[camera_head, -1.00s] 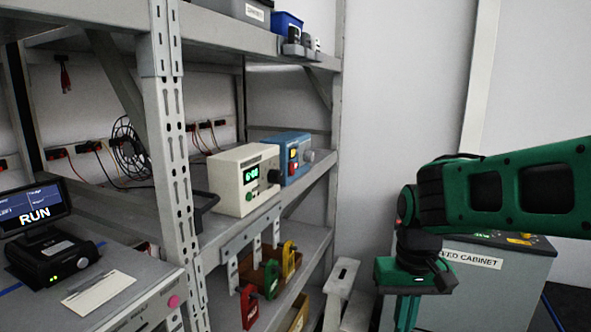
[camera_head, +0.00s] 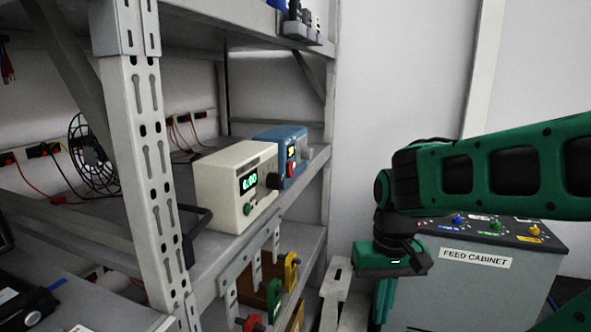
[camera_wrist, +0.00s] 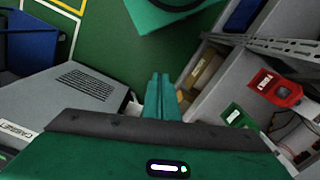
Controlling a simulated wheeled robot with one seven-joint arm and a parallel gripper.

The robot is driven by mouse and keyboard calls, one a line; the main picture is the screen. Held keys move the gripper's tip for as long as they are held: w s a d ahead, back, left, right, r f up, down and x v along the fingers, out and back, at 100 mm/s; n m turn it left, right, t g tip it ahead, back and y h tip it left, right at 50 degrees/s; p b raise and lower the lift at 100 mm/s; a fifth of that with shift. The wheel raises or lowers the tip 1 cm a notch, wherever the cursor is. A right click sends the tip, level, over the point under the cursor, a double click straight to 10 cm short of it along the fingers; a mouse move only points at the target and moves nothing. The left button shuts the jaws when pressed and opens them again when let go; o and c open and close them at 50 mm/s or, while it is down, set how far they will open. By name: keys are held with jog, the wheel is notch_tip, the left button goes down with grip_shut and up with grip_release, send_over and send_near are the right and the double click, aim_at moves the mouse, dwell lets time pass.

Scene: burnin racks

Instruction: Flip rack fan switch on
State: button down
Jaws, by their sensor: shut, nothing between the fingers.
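My gripper (camera_head: 383,300) hangs pointing down from the green arm, its two fingers together and empty, in front of the feed cabinet's left side. It also shows in the wrist view (camera_wrist: 159,85), over the floor between the cabinet and the rack. The metal shelving rack (camera_head: 150,160) stands on the left. I cannot make out a switch labelled for the rack fan. The grey feed cabinet (camera_head: 500,285) has several coloured knobs or switches on its sloped top, too small to read.
A cream instrument (camera_head: 222,190) with a green display and a blue instrument (camera_head: 284,140) sit on the middle shelf. Red, green and yellow tagged parts hang below. Wall between rack and cabinet is bare.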

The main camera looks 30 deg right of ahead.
aim_at(291, 170)
jog(key=w+d+r+m+t, duration=0.1)
jog(key=w+d+r+t, duration=0.2)
jog(key=w+r, duration=1)
jog(key=w+d+r+m+t, duration=0.1)
jog(key=w+d+r+t, duration=0.2)
jog(key=w+r, duration=1)
jog(key=shift+r+m+t, duration=0.4)
jog(key=shift+r+t, duration=0.2)
jog(key=shift+r, duration=0.15)
jog(key=shift+d, duration=0.1)
jog(key=w+a+f, duration=0.2)
jog(key=w+f, duration=0.6)
jog(key=w, duration=0.1)
jog(key=shift+a+f, duration=0.2)
jog(key=shift+f, duration=0.2)
